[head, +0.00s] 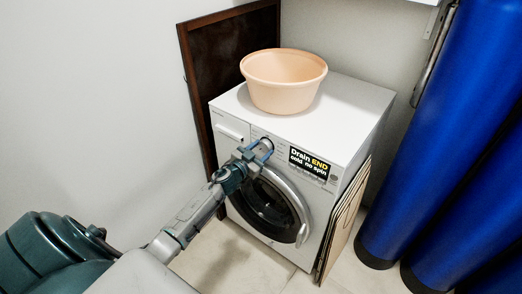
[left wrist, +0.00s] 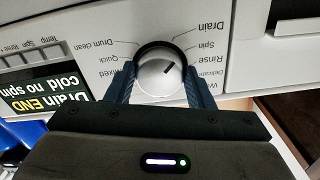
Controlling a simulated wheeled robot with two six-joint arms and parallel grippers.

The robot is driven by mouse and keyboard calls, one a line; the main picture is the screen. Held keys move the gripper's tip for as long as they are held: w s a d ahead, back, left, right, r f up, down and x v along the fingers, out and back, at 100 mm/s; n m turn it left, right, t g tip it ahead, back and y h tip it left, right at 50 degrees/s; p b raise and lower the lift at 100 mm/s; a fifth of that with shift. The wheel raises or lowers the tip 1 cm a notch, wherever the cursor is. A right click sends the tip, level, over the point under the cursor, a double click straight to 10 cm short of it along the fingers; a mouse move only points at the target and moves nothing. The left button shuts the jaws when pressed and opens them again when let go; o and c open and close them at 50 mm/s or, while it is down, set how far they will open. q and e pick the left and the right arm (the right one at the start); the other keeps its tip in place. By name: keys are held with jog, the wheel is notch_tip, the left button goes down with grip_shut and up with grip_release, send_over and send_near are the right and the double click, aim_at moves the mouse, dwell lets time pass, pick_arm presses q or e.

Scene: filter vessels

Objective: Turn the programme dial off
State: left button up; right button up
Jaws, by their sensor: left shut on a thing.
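The programme dial (left wrist: 160,80) is a round silver knob with a dark ring on the white front panel of the washing machine (head: 345,108). Its short dark mark points to the upper right in the left wrist view, toward the Drain and Spin labels, which appear upside down. My left gripper (left wrist: 160,88) has one blue finger on each side of the knob and is shut on it. In the head view the left gripper (head: 262,149) is at the panel and mostly hides the dial. The display (head: 308,163) reads "Drain END cold no spin". My right gripper is not in view.
A peach basin (head: 284,82) stands on top of the machine. The round door (head: 272,205) is below the panel. A dark framed board (head: 205,60) leans behind, flat boards (head: 343,222) lean at the right side, and tall blue vessels (head: 450,120) stand farther right.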

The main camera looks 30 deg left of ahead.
pick_arm(q)
jog(key=m, duration=0.3)
jog(key=shift+m, duration=0.4)
jog(key=m, duration=0.3)
jog(key=shift+m, duration=0.3)
jog(key=m, duration=0.2)
jog(key=shift+m, duration=0.3)
jog(key=m, duration=0.2)
jog(key=shift+a+m, duration=0.1)
jog(key=shift+m, duration=0.3)
jog(key=shift+m+b, duration=0.35)
jog(key=shift+m, duration=0.55)
jog(key=m, duration=0.2)
jog(key=shift+m, duration=0.4)
jog(key=shift+m+b, duration=0.35)
jog(key=shift+m, duration=0.55)
jog(key=m, duration=0.3)
jog(key=shift+m+b, duration=0.3)
jog(key=shift+m, duration=1.7)
jog(key=shift+r+m+b, duration=0.1)
jog(key=shift+m+b, duration=0.2)
jog(key=shift+m, duration=0.2)
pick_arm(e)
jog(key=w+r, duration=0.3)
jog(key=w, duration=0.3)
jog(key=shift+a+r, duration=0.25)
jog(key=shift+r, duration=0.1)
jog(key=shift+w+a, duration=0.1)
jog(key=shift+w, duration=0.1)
